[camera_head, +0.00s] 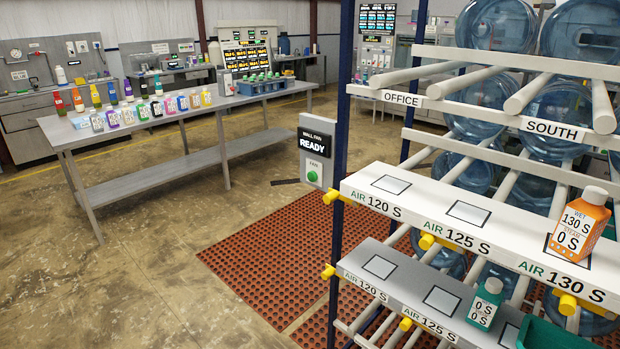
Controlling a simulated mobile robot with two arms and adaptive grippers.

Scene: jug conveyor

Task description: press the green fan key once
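The green fan key (312,177) is a round green button on a light plate under the label "FAN". It sits below a dark display (315,144) reading "HALL FAN READY". This panel is beside the blue post of the rack, near the middle of the picture. The key stands clear, with nothing touching it. Neither of my grippers is in view.
A white rack (415,205) with large blue water jugs (497,24) fills the right side. An orange bottle (578,225) and a green bottle (486,302) stand on its shelves. A long grey table (150,133) holds many colored bottles. An orange mat (265,260) covers the floor before the rack.

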